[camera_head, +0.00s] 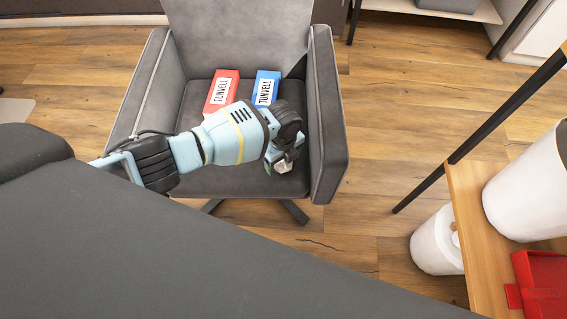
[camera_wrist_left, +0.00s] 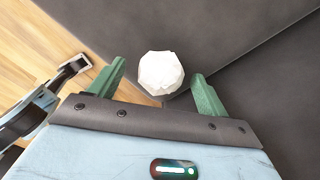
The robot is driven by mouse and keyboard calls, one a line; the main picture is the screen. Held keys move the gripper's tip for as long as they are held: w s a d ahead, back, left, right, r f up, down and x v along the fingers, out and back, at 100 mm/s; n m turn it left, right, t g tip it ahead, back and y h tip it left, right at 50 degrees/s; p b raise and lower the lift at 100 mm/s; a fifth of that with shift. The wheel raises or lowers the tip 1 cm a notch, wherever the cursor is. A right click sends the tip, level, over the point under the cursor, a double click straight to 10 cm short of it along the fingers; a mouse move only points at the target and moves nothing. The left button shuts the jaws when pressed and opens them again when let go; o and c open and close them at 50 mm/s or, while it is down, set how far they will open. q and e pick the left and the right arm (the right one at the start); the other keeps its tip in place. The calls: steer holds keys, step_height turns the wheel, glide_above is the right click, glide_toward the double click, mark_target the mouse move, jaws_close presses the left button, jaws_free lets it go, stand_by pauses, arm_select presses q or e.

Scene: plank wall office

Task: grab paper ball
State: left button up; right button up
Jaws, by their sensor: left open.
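The paper ball, a white faceted lump (camera_wrist_left: 161,73), shows in the left wrist view, resting against the dark grey chair seat (camera_head: 225,180). My left gripper (camera_wrist_left: 157,71) is open, with one green finger on each side of the ball in that view. No finger clearly touches it, and I cannot tell the remaining depth between them. In the head view my left gripper (camera_head: 281,164) reaches down over the front right of the seat; the arm and gripper mostly hide the ball there. My right gripper is not in view.
A red box (camera_head: 221,92) and a blue box (camera_head: 265,88) lie at the back of the seat. The chair's right armrest (camera_head: 327,115) rises beside my gripper. At right are a wooden table (camera_head: 477,215), a white bin (camera_head: 437,245) and a red tray (camera_head: 541,285).

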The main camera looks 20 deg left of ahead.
mark_target(283, 161)
arm_select(q)
steer(key=shift+f, duration=0.15)
steer(key=shift+c, duration=0.7)
steer(key=c, duration=0.9)
steer(key=shift+c, duration=0.2)
steer(key=shift+r, duration=0.75)
steer(key=shift+s+r+p, duration=0.2)
steer(key=shift+r+p, duration=0.45)
steer(key=shift+r, duration=0.55)
steer(key=s+p, duration=0.1)
steer(key=s, duration=0.4)
steer(key=s+d+p, duration=0.1)
steer(key=s, duration=0.4)
steer(key=s+r+p, duration=0.1)
steer(key=s, duration=0.4)
steer(key=shift+s+d, duration=0.25)
steer(key=shift+d, duration=0.15)
